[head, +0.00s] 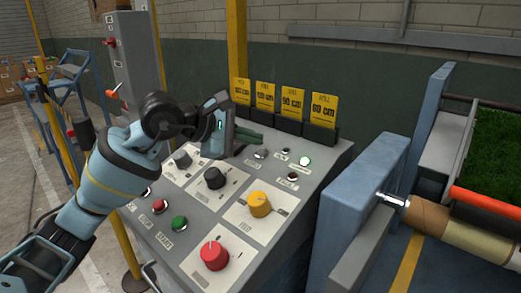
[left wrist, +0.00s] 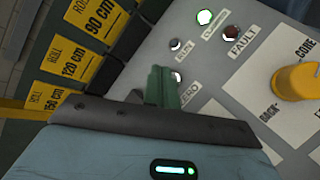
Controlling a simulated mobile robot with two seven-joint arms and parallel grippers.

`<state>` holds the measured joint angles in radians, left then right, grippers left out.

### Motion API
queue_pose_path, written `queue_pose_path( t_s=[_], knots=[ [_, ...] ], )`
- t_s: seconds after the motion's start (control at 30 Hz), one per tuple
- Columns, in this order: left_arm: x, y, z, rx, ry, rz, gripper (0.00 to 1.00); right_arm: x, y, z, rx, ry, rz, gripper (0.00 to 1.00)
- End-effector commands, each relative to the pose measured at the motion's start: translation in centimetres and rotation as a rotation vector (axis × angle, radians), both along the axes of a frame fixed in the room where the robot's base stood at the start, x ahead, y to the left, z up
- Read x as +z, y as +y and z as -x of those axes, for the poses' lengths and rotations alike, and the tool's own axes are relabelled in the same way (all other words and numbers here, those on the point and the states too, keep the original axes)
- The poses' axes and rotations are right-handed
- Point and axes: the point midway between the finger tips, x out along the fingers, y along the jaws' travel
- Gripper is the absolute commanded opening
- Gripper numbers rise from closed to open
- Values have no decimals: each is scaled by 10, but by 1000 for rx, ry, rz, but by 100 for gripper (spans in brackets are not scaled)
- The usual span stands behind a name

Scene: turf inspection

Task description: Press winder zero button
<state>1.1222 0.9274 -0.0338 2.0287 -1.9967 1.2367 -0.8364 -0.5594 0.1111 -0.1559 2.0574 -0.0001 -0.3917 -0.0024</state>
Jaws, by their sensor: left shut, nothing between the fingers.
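The zero button (head: 260,153) is a small silver round button on the sloping grey control panel (head: 290,208). In the left wrist view the button (left wrist: 178,77) shows just beside my fingertips, partly hidden, near the ZERO label (left wrist: 189,95). My left gripper (head: 250,137) is shut and empty, with its green fingers together over the upper part of the panel. In the left wrist view the fingers (left wrist: 162,86) appear right next to the button; I cannot tell whether they touch it. My right gripper is not in view.
A lit green-white lamp (head: 305,160) and a dark red fault lamp (head: 292,177) sit near the button. Yellow roll-length cards (head: 292,100) stand along the panel's back edge. A yellow knob (head: 260,204), black knob (head: 214,177) and red button (head: 214,255) rise from the panel.

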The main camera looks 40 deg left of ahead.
Motion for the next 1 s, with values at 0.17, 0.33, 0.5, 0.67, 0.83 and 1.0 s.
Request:
queue_pose_path(
  t_s=[0.17, 0.33, 0.5, 0.67, 0.83, 1.0],
  knots=[
    [-4, 0, -1, -1, 1, 0, 0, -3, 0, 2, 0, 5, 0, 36],
    [-9, 0, -3, 0, 1, -1, 0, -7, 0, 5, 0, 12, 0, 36],
    [-8, 0, -3, 0, 0, 0, 0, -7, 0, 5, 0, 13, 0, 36],
    [-8, 0, -3, 0, 0, 0, 0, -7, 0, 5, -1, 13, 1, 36],
    [-9, 0, -3, 0, 0, 0, 0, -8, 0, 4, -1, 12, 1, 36],
    [-11, 0, -4, 0, 0, 0, 0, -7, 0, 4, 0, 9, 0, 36]
  ],
)
